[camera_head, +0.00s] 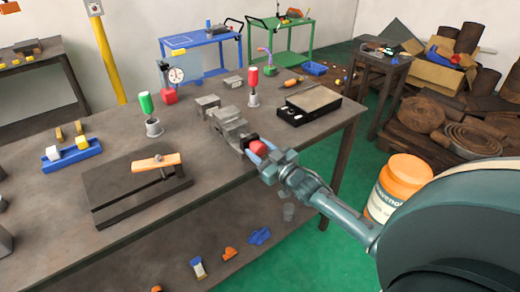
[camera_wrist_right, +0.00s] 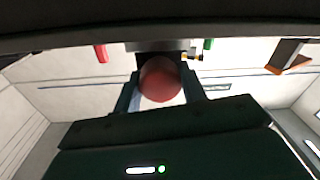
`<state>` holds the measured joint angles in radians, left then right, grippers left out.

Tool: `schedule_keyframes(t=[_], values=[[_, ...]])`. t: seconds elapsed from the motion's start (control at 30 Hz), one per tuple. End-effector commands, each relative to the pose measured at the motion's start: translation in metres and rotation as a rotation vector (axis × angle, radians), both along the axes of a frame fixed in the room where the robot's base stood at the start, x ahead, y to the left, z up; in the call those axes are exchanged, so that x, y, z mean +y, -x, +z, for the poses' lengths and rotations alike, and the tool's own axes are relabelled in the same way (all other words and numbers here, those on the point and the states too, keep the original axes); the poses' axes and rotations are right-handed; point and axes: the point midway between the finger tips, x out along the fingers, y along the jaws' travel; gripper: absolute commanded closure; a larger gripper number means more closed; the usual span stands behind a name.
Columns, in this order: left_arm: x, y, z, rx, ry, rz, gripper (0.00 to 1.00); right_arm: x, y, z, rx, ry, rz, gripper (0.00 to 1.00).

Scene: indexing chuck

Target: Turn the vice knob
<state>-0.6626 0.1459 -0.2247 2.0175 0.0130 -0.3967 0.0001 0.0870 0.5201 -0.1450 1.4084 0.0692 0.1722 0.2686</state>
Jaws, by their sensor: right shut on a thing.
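The grey vice (camera_head: 229,124) sits at the front right part of the workbench. Its red knob (camera_head: 258,147) faces the front edge. My right gripper (camera_head: 254,152) is at the knob, with its fingers on either side of it. In the right wrist view the round red knob (camera_wrist_right: 159,82) sits between the two fingers (camera_wrist_right: 160,92), and the gripper is shut on it. The fingers hide part of the knob in the head view. My left gripper is in neither view.
The workbench (camera_head: 60,200) also holds a dark plate with an orange-handled part (camera_head: 155,162), a blue tray (camera_head: 70,155), green (camera_head: 146,103) and red (camera_head: 253,77) handled tools, a dial gauge (camera_head: 176,75) and a black box (camera_head: 308,105).

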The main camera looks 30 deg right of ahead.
Motion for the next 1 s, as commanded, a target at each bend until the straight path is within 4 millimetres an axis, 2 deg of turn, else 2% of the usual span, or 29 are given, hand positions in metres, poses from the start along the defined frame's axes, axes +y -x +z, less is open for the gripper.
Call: schedule_keyframes(t=[1.0], values=[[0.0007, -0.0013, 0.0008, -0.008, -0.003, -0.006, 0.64, 0.0009, 0.0005, -0.0016, -0.074, 0.963, 0.001, 0.82]])
